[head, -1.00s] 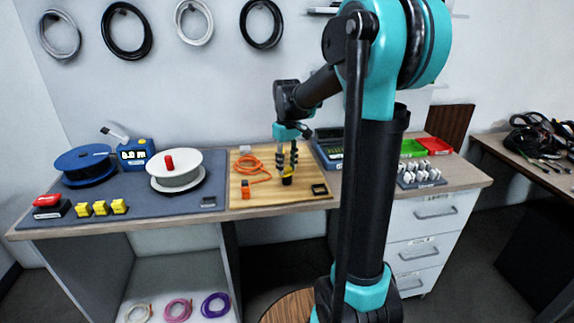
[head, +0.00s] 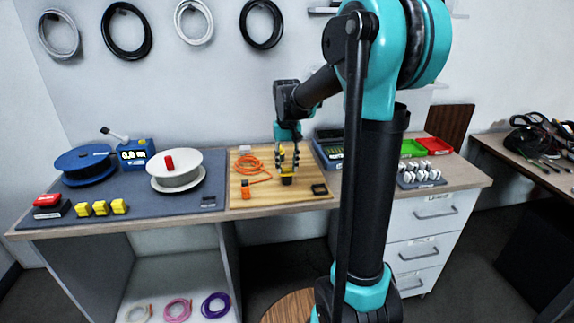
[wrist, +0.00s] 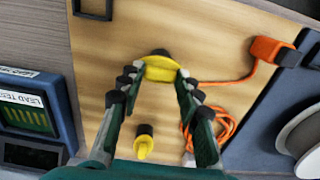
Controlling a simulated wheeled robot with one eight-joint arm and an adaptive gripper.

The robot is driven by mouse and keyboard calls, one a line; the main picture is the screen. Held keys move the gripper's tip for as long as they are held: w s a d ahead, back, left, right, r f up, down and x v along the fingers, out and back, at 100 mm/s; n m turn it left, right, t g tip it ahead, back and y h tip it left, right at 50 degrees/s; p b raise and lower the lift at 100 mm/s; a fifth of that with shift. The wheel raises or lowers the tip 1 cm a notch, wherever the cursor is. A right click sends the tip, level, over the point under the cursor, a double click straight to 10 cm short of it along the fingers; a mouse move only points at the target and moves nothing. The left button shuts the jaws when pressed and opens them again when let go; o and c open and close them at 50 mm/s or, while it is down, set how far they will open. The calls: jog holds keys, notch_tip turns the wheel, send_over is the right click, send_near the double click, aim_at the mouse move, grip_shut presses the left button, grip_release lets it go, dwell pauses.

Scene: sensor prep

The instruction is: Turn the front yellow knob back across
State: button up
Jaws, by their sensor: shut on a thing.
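The front yellow knob (wrist: 159,69) is between my gripper's fingertips (wrist: 158,76) in the wrist view, with the fingers touching its two ends. Its grip lies crosswise in that view, and a bit of its black base shows beyond it. In the head view the knob (head: 288,174) sits on a wooden board (head: 310,172), low between the fingers of my gripper (head: 287,168). A second yellow knob (wrist: 144,144) on a black base stands further back, between the fingers in the wrist view and not held; its grip points lengthwise.
An orange cable (wrist: 226,124) lies coiled on the board, ending in an orange plug block (wrist: 272,50). A black socket (head: 319,189) is at the board's front right. A blue tester box (wrist: 36,112) and a white spool (head: 175,170) flank the board.

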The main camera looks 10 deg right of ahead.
aim_at(287, 168)
dwell(0.3)
jog(key=o, duration=1.2)
jog(key=shift+c, duration=0.2)
jog(key=shift+r, duration=0.15)
notch_tip(287, 168, up, 12)
jog(key=s+d+f, duration=0.1)
jog(key=s+f, duration=0.2)
jog(key=f, duration=0.1)
jog(key=s+d+f+t, duration=0.1)
jog(key=s+f, duration=0.3)
jog(key=f, duration=0.1)
jog(key=s+f+t, duration=0.1)
jog(key=s+f, duration=0.2)
jog(key=f, duration=0.1)
jog(key=shift+s+d+f, duration=0.3)
jog(key=shift+d+f, duration=0.05)
jog(key=shift+d, duration=0.05)
jog(key=s+d+f+t, duration=0.1)
jog(key=s+f+t, duration=0.1)
jog(key=s+f, duration=0.8)
jog(key=shift+s+d+f, duration=0.25)
jog(key=shift+s+f, duration=0.15)
jog(key=shift+s, duration=0.5)
